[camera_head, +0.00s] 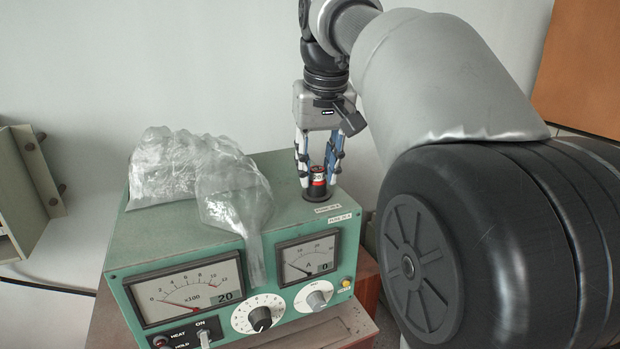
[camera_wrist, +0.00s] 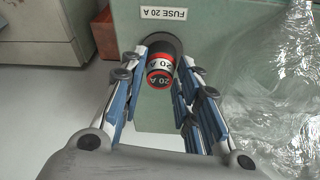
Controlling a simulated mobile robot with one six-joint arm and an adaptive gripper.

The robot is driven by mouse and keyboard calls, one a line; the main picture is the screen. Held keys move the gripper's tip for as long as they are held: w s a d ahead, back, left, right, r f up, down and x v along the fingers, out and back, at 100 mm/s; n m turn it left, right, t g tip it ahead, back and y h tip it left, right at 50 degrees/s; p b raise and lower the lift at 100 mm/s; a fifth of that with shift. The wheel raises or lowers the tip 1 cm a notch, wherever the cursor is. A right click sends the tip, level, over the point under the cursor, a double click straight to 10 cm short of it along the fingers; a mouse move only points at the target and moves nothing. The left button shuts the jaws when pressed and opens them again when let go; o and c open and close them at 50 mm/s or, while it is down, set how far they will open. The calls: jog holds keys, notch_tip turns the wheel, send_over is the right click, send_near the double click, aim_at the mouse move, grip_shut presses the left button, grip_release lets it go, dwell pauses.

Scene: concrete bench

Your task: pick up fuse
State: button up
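A crumpled clear plastic bag (camera_head: 235,198) lies on the box left of the fuse and hangs over the front. A "FUSE 20 A" label (camera_wrist: 165,13) is beside the socket. Meters and knobs are on the box front. A wall box (camera_head: 22,190) is at far left.

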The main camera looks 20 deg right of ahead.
jog(key=c, duration=0.5)
jog(key=shift+r, duration=0.15)
